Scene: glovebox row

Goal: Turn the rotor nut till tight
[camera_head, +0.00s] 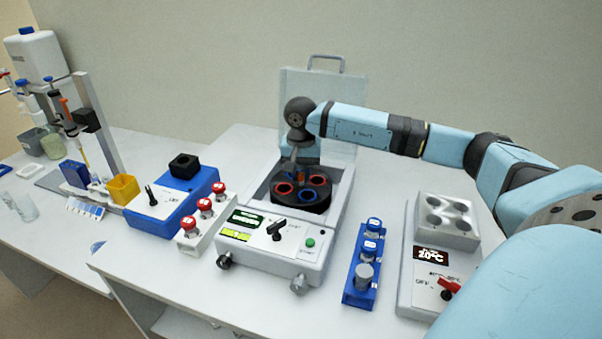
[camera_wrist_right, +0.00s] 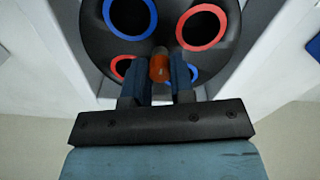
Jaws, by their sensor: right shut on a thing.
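The centrifuge (camera_head: 270,245) stands in the middle of the bench with its lid (camera_head: 322,100) up. Its black rotor (camera_head: 312,201) has red-ringed and blue-ringed wells, and it also shows in the right wrist view (camera_wrist_right: 160,35). The rotor nut (camera_wrist_right: 159,66) is orange-brown and sits at the rotor's centre. My right gripper (camera_wrist_right: 158,78) points down over the rotor and is shut on the nut, with a finger on each side. In the head view my right gripper (camera_head: 297,170) hides most of the nut. My left gripper is not in view.
A blue rack with capped tubes (camera_head: 364,265) and a heater block reading 20°C (camera_head: 430,254) stand to the right. The raised lid is close behind my right wrist.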

